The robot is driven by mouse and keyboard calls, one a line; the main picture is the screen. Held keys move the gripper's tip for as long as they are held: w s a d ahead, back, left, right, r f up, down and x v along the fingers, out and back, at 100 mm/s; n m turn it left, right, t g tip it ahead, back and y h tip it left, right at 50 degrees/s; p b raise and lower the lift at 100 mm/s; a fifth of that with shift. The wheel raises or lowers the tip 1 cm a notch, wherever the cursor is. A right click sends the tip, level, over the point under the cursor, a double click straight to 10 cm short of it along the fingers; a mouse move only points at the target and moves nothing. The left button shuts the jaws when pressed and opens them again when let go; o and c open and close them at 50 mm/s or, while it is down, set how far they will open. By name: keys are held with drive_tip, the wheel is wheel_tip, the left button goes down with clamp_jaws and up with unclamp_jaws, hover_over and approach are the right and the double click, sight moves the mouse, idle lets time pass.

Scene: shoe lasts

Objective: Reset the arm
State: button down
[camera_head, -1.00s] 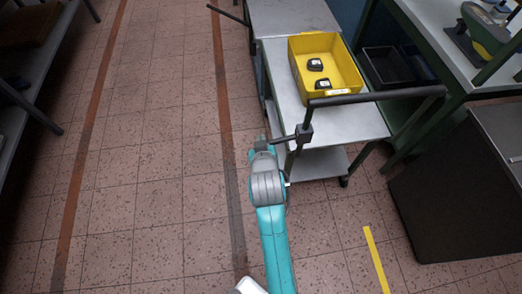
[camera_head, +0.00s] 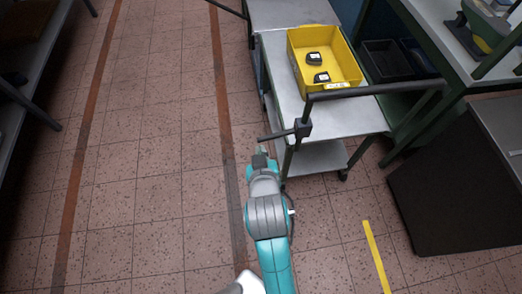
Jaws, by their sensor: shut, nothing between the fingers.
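My arm (camera_head: 270,225), teal and grey, reaches up from the bottom middle of the head view. My gripper (camera_head: 260,157) is the small dark end at its tip. It is shut and holds nothing that I can see. It is above the tiled floor, just left of the trolley's front corner and close to the dark bar sticking out there. I cannot tell whether they touch. The fingers are too small to make out.
A grey trolley (camera_head: 345,118) with a dark handle (camera_head: 375,91) carries a yellow bin (camera_head: 345,72) holding two dark items (camera_head: 315,59). Workbenches and a dark cabinet (camera_head: 445,190) stand right. A shelf (camera_head: 35,60) stands left. The tiled floor between is clear.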

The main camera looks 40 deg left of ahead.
idle(0.3)
drive_tip(key=s+d+f+m+t+h, duration=0.1)
drive_tip(key=s+d+f+m, duration=0.15)
drive_tip(key=d, duration=0.65)
drive_tip(key=s+d+f+m+t+h, duration=0.1)
drive_tip(key=d+f, duration=0.2)
drive_tip(key=d, duration=0.5)
drive_tip(key=s+d+f+m+t+h, duration=0.1)
drive_tip(key=s+d+f, duration=0.1)
drive_tip(key=d, duration=0.7)
drive_tip(key=s+d+r+m+t+h, duration=0.1)
drive_tip(key=s+d+r+m+h, duration=0.1)
drive_tip(key=s+d, duration=0.5)
drive_tip(key=s+d+r+m+t+h, duration=0.2)
drive_tip(key=s+d+r+m, duration=0.2)
drive_tip(key=s, duration=0.6)
drive_tip(key=d+r, duration=0.2)
drive_tip(key=d, duration=0.1)
drive_tip(key=shift+d+h, duration=0.15)
drive_tip(key=shift+h, duration=0.25)
